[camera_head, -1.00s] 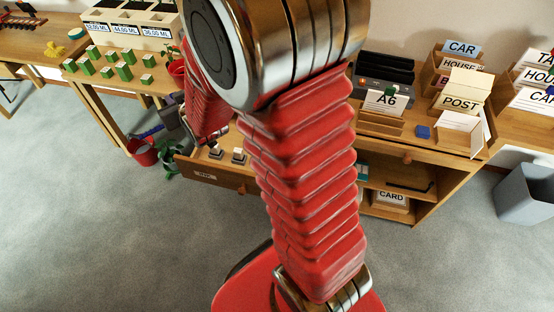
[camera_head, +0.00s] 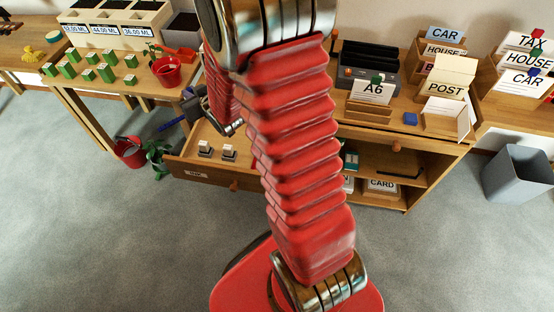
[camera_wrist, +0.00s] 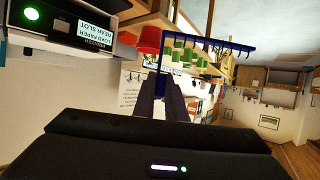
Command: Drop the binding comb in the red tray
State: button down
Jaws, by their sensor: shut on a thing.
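My gripper (camera_wrist: 160,84) is shut on a dark blue binding comb (camera_wrist: 212,43), a long strip with a row of teeth, in the wrist view. In the head view the comb (camera_head: 172,124) shows as a small blue bar beside my gripper (camera_head: 190,104), in front of the cabinet's left side and above the floor. The rest of the comb there is hidden by my arm. A flat red thing (camera_head: 183,53) lies behind the red pot on the left table; it may be the red tray, but my arm partly covers it.
A red pot (camera_head: 167,72) with a plant stands at the left table's right end. A drawer (camera_head: 205,172) stands open under the cabinet top. Another red pot (camera_head: 129,152) and a plant (camera_head: 157,160) are on the floor. A grey bin (camera_head: 518,174) stands far right.

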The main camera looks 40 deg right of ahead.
jog(key=s+d+f, duration=0.3)
jog(key=d+f, duration=0.1)
jog(key=d, duration=0.4)
jog(key=s+d+f, duration=0.3)
jog(key=d+f, duration=0.1)
jog(key=d, duration=0.4)
jog(key=s+d+f, duration=0.8)
jog(key=s+d, duration=0.1)
jog(key=s, duration=0.3)
jog(key=shift+s+d+f+m+h, duration=0.2)
jog(key=shift+s+f+m+h, duration=0.1)
jog(key=shift+m+h, duration=0.1)
jog(key=shift+f, duration=0.15)
jog(key=shift+f, duration=2.75)
jog(key=shift+f, duration=2.1)
jog(key=shift+f, duration=0.1)
jog(key=c, duration=1.8)
grip_release()
